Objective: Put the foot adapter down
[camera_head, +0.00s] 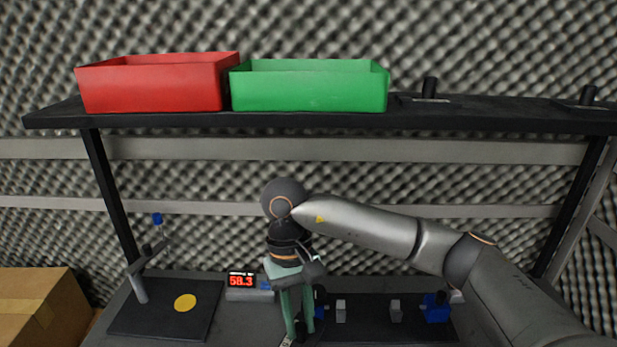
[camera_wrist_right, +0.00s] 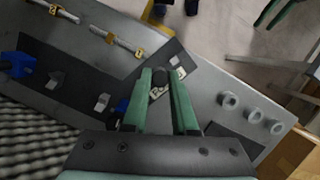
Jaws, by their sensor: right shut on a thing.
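My right gripper (camera_head: 298,318) reaches down over the bench beside the red display, with its green fingers pointing down. In the right wrist view the fingers (camera_wrist_right: 165,88) are shut on a small piece, which I take to be the foot adapter (camera_wrist_right: 161,76). It has a dark round top, and a light part shows below it between the fingertips. It appears over the edge of the dark mat; I cannot tell whether it touches the surface. In the head view the fingers mostly hide it. My left gripper is not in view.
A dark mat (camera_head: 375,335) holds grey blocks and a blue clamp (camera_head: 436,307). Left are a display (camera_head: 242,282) reading 58.3 and a stand (camera_head: 139,288) on another mat with a yellow disc (camera_head: 185,302). Red (camera_head: 155,88) and green (camera_head: 310,90) bins sit on the shelf above. Rings (camera_wrist_right: 253,115) lie on bare bench.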

